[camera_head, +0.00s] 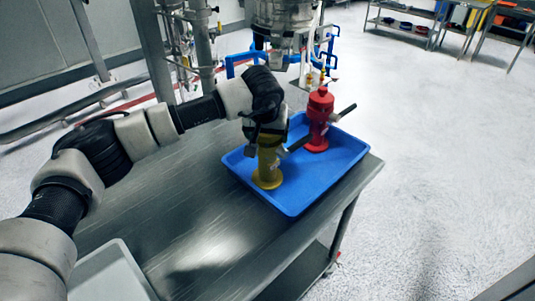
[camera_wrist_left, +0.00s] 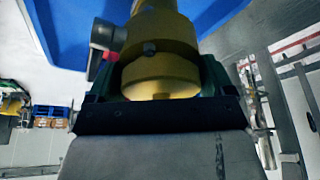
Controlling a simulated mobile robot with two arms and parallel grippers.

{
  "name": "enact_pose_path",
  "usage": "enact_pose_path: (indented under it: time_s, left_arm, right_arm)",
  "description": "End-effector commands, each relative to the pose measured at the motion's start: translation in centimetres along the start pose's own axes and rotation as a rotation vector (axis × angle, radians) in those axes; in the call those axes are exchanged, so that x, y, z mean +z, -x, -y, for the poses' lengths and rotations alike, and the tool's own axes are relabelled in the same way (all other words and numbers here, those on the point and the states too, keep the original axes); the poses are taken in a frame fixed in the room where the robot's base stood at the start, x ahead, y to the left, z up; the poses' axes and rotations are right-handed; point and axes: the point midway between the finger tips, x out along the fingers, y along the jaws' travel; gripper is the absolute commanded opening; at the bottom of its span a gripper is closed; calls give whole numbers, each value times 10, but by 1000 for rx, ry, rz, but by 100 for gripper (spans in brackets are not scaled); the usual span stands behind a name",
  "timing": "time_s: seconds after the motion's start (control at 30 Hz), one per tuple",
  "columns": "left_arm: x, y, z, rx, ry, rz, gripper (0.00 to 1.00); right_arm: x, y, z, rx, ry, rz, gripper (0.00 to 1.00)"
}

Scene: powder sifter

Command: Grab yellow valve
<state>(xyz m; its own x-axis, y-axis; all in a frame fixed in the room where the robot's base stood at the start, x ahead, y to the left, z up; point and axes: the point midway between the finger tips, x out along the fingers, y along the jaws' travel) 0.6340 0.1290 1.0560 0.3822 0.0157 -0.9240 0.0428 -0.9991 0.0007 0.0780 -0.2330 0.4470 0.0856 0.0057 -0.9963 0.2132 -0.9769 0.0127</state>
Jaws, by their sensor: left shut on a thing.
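The yellow valve (camera_head: 267,165) stands upright in the blue tray (camera_head: 292,206), at the tray's left part. My left gripper (camera_head: 268,136) reaches over from the left and is shut on the valve's upper part. In the left wrist view the valve's rounded gold body (camera_wrist_left: 160,60) fills the space between the two fingers (camera_wrist_left: 160,90). A dark handle stub (camera_wrist_left: 105,38) juts from its side. The valve's top is hidden by the gripper in the head view. My right gripper is not in view.
A red valve (camera_head: 318,120) with a dark handle stands in the same tray, right behind the yellow one. The tray sits on a steel table (camera_head: 190,225). A grey bin (camera_head: 110,275) is at the table's front left. Steel equipment (camera_head: 285,20) stands behind the table.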

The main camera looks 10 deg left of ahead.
Motion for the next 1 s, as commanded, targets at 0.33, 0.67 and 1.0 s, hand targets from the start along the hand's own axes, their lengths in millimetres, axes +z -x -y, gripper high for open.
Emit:
enact_pose_path:
  time_s: [0.33, 0.67, 1.0]
  left_arm:
    - [-2, 2, 0, 1, 0, -4, 9]
    - [-8, 17, 0, 1, 1, -7, 9]
    - [-20, 44, -12, 3, -2, -7, 9]
  right_arm:
    - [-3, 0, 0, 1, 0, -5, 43]
    - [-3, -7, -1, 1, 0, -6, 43]
    - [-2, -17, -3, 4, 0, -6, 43]
